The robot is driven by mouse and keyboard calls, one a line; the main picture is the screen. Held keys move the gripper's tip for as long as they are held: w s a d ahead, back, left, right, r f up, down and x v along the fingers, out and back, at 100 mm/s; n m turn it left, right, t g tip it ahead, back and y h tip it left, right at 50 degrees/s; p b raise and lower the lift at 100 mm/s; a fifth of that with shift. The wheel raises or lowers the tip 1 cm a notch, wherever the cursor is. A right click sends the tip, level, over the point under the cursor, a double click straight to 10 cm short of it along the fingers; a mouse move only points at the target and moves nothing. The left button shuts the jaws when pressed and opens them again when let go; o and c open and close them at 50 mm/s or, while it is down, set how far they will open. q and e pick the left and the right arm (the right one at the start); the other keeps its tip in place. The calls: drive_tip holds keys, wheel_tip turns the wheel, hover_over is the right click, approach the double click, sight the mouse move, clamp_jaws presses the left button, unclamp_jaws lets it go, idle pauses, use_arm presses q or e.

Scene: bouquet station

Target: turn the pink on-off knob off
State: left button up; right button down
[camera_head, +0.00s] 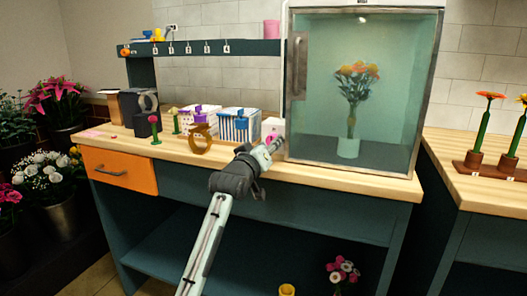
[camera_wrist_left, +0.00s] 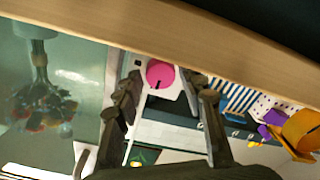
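The pink knob (camera_head: 269,138) sits on the front of a small white box (camera_head: 273,125) beside the glass cabinet. In the left wrist view the round pink knob (camera_wrist_left: 160,73) shows a short dark mark at its lower edge. My left gripper (camera_head: 267,149) is in front of the box. In the left wrist view its two dark fingers (camera_wrist_left: 167,86) are spread apart, with the knob showing between their tips. I cannot tell whether either finger touches it. My right gripper is in neither view.
The glass cabinet (camera_head: 364,20) with a bouquet in a vase stands just right of the box.

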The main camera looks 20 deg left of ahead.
use_arm(q)
drive_tip(key=s, duration=1.1)
drive_tip(key=shift+s+a, duration=0.2)
drive_tip(key=shift+s, duration=0.05)
drive_tip(key=s+a+f+m+g+y, duration=0.15)
drive_tip(key=s+f+g, duration=0.3)
drive_tip(key=f, duration=1.45)
drive_tip(key=s+f+m+g+h, duration=0.1)
drive_tip(key=s+f+m+g, duration=0.4)
drive_tip(key=f, duration=1.5)
drive_tip(key=s+a+f+g, duration=0.1)
drive_tip(key=s+f+g, duration=0.2)
drive_tip(key=s+f, duration=0.8)
drive_tip(key=s+a+f+m+g+y, duration=0.1)
drive_tip(key=s+a+f+g, duration=0.1)
drive_tip(key=s+f, duration=0.9)
drive_tip(key=s+g, duration=0.1)
drive_tip(key=s, duration=0.5)
drive_tip(key=shift+s+a+f, duration=0.25)
